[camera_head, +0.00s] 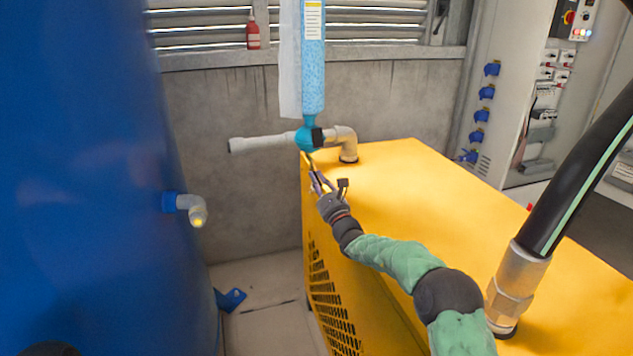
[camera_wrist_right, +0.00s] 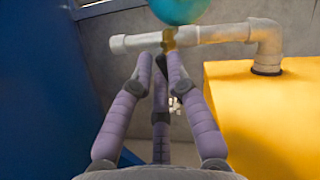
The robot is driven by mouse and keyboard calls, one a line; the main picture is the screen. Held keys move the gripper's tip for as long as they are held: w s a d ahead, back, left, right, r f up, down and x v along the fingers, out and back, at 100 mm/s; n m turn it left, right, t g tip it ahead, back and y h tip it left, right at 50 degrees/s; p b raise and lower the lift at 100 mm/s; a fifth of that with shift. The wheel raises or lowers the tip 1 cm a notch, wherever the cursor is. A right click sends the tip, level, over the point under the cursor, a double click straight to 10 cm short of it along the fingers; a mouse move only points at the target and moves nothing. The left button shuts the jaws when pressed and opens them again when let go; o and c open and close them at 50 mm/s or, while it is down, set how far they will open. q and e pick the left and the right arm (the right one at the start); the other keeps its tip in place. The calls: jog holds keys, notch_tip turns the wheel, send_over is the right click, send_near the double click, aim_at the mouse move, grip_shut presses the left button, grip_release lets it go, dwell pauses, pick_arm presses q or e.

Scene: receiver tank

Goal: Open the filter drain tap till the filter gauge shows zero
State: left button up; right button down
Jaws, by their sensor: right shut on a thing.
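The filter (camera_head: 313,60) is a tall light-blue cylinder with a teal rounded fitting (camera_head: 305,139) at its lower end, also seen in the right wrist view (camera_wrist_right: 180,8). A small brassy drain tap (camera_head: 309,158) hangs below it; in the wrist view the tap (camera_wrist_right: 169,40) stands in front of the grey pipe. My right gripper (camera_head: 316,180) reaches up from below, its purple fingers (camera_wrist_right: 160,62) shut on the tap's lower part, which they partly hide. A dark piece (camera_head: 318,135) sits beside the teal fitting; I cannot tell whether it is the gauge, and no reading shows. My left gripper is out of view.
A yellow machine housing (camera_head: 400,180) stands below and to the right. A grey pipe (camera_head: 265,142) runs behind the tap. A large blue tank (camera_head: 80,150) with a short outlet (camera_head: 190,207) fills the left. A thick black hose (camera_head: 580,180) rises at right.

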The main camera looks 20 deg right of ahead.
jog(key=shift+a+f, duration=0.15)
jog(key=shift+f, duration=0.45)
jog(key=c, duration=1.2)
grip_release()
jog(key=shift+w, duration=0.1)
jog(key=shift+r, duration=0.35)
